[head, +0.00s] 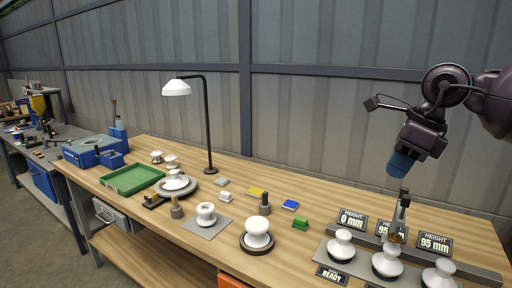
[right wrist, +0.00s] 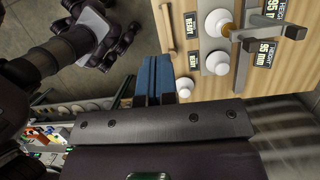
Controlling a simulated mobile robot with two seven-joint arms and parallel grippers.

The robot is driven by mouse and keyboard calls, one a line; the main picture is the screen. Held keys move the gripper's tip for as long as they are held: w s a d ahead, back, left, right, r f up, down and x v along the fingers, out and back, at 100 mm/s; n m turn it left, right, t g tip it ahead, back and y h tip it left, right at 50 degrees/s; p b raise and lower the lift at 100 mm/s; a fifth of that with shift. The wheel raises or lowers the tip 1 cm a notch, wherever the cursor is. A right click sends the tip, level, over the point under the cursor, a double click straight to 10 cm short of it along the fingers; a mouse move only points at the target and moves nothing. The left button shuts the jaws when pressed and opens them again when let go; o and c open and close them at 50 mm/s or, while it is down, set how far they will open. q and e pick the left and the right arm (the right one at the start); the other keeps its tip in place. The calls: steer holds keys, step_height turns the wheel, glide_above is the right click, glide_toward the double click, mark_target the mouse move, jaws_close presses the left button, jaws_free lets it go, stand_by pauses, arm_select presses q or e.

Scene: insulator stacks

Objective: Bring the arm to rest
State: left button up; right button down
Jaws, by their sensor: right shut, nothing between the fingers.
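My right gripper (head: 398,164) hangs in the air at the right of the head view, above the back of the bench and apart from it. Its blue fingers point down and are closed with nothing between them. The blue fingers also show in the right wrist view (right wrist: 154,80), close together over the bench edge. Below the gripper, three white insulators (head: 341,246) stand in a row on a grey measuring fixture with height displays (head: 352,220) reading 0 mm and 95 mm.
The wooden bench (head: 140,206) holds a white insulator on a dark base (head: 257,234), another on a grey plate (head: 206,213), and a stack on a round turntable (head: 175,184). A green tray (head: 132,179), a lamp (head: 177,88) and a blue box (head: 84,153) stand farther left.

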steer(key=w+a+r+m+t+y, duration=0.15)
steer(key=a+r+y, duration=0.25)
steer(key=a+y, duration=0.4)
steer(key=s+a+r+m+t+y, duration=0.1)
steer(key=a+r+m+y, duration=0.4)
steer(key=a, duration=0.6)
steer(key=w+d+f+m+t+h, duration=0.1)
steer(key=w+d+f+m+t, duration=0.2)
steer(key=f+m+t, duration=0.45)
steer(key=w+d+f+m+t+h, duration=0.2)
steer(key=f+m+t, duration=0.45)
steer(key=m, duration=0.65)
steer(key=s+d+f+m+h, duration=0.25)
steer(key=f+m+h, duration=0.2)
steer(key=f, duration=0.45)
steer(key=s+d+f+m+h, duration=0.2)
steer(key=d+f+m+h, duration=0.15)
steer(key=f+m, duration=0.4)
steer(key=s+d+f+m+g+h, duration=0.2)
steer(key=s+d+f+m+g, duration=0.1)
steer(key=s+f, duration=0.9)
steer(key=s+d+f+m+g+h, duration=0.3)
steer(key=s+d+f+m, duration=0.1)
steer(key=s+f, duration=0.8)
step_height(320, 180, down, 2)
steer(key=shift+d, duration=0.65)
arm_select(q)
steer(key=shift+w+r, duration=0.15)
